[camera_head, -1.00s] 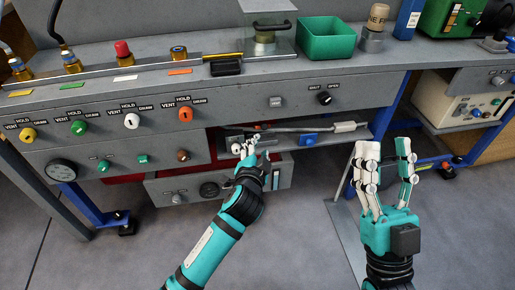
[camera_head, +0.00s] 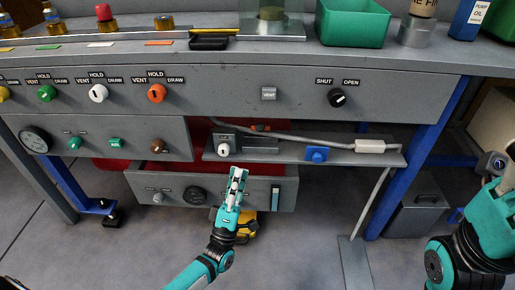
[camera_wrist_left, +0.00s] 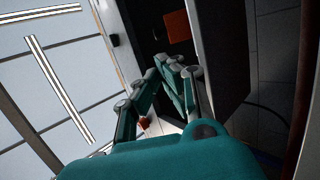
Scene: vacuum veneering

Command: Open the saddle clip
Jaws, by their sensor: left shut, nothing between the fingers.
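My left gripper (camera_head: 238,174) is shut and empty, pointing up in front of the shelf under the bench. In the left wrist view its fingers (camera_wrist_left: 166,78) come together with nothing between them. I cannot surely pick out the saddle clip. My gripper is below and apart from both. My right gripper (camera_head: 502,190) is at the right edge, mostly cut off.
The shelf (camera_head: 345,157) also carries a white knob (camera_head: 223,149) and a white connector (camera_head: 370,146). A grey drawer box (camera_head: 170,190) with knobs hangs below. A blue leg (camera_head: 408,165) stands to the right. The bench panel (camera_head: 220,97) overhangs the shelf.

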